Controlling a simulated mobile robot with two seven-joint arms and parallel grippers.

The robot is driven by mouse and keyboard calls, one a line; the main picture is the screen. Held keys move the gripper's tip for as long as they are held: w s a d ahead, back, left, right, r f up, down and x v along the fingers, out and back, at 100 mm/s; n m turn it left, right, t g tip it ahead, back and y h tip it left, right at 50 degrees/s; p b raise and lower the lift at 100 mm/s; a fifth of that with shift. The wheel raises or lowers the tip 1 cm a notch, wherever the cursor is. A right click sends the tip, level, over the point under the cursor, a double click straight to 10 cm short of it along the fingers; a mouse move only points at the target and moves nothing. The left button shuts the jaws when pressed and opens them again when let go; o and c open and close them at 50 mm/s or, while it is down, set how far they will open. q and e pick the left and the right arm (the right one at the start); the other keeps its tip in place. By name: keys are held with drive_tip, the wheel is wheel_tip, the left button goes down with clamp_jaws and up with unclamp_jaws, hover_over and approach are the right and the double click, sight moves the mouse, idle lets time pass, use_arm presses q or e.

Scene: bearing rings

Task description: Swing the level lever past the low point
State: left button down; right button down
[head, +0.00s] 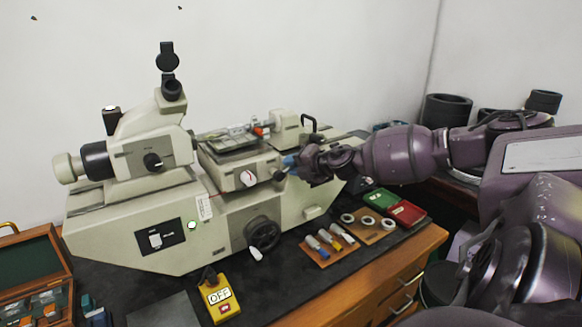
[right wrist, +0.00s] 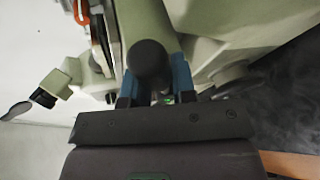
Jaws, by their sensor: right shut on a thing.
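A beige measuring machine (head: 130,235) stands on the black-topped bench. My right gripper (head: 290,163) reaches in from the right to the front right of its stage. In the right wrist view a black round knob (right wrist: 150,60) sits between the blue fingers of my right gripper (right wrist: 152,85), which is shut on it. I take this knob for the end of the level lever. A dark knob (head: 280,175) shows just below the fingertips in the head view. The lever's shaft and its angle are hidden, so I cannot tell where the low point lies. My left gripper is out of view.
A black handwheel (head: 262,233) is low on the machine's front. A yellow OFF box (head: 219,298), an orange board with small tools (head: 330,256), metal rings, and green (head: 379,200) and red (head: 406,213) cases lie along the front. Dark cylinders (head: 446,108) stand behind my right arm.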

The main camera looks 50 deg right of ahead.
drive_tip(key=shift+a, duration=0.1)
idle(0.3)
drive_tip(key=c, duration=1.2)
unclamp_jaws()
drive_tip(key=shift+s, duration=0.2)
